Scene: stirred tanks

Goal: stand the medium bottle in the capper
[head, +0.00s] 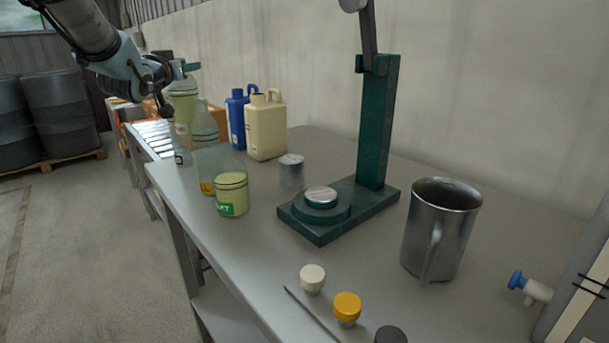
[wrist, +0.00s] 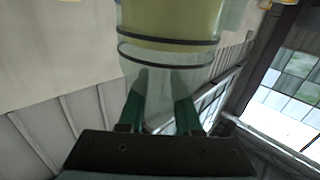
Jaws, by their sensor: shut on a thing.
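My gripper (head: 187,70) is at the upper left of the head view, raised over the far end of the bench. It is shut on a clear bottle (head: 183,103) with pale yellow-green contents, which looks upright and off the bench. In the wrist view this bottle (wrist: 170,70) shows two dark bands, with the green fingers around its clear part. Its size is hard to judge, so I cannot confirm that it is the medium one. The green capper (head: 377,130) stands mid-bench, away from my gripper, with a silver disc (head: 321,195) on its round seat.
A tall clear bottle (head: 205,133) and a wide bottle (head: 231,195) with a green label stand at the bench's left edge.

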